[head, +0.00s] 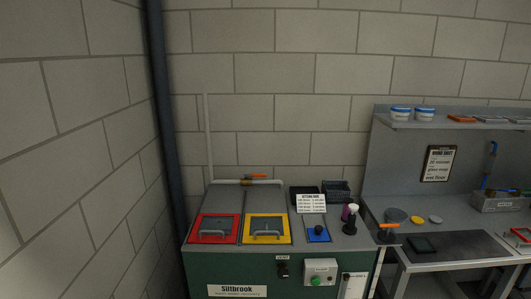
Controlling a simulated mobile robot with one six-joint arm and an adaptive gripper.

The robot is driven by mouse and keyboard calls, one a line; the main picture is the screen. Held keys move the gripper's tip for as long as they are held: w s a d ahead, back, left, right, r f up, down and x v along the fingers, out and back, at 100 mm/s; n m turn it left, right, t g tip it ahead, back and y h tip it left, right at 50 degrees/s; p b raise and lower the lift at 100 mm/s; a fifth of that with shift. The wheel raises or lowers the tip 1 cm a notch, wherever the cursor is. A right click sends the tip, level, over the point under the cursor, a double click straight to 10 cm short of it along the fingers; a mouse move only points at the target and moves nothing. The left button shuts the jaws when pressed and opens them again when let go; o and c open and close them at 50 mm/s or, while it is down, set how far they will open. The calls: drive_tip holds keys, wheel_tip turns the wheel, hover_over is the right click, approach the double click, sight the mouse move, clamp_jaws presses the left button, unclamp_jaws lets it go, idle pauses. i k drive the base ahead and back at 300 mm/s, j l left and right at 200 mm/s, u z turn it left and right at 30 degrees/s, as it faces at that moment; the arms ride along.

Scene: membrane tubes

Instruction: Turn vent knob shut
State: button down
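The green machine (220,265) labelled Siltbrook carries several candidates. A dark round knob (318,230) stands on a blue panel (313,238) on top. An orange handle (257,175) sits above a white pipe (263,182) at the back. I cannot tell whether any valve is open or shut. My gripper is out of view.
A red-framed lid (214,240) and a yellow-framed lid (248,238) lie closed on top. A control box with a green button (316,281) is on the front. A grey bench (450,215) stands at right. Walls close off the left and back.

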sight(282, 273)
drive_tip(key=k+l+u, duration=0.25)
drive_tip(key=k+l, duration=0.15)
drive_tip(key=l, duration=0.15)
drive_tip(key=k+l+u, duration=0.25)
drive_tip(key=k+l, duration=0.2)
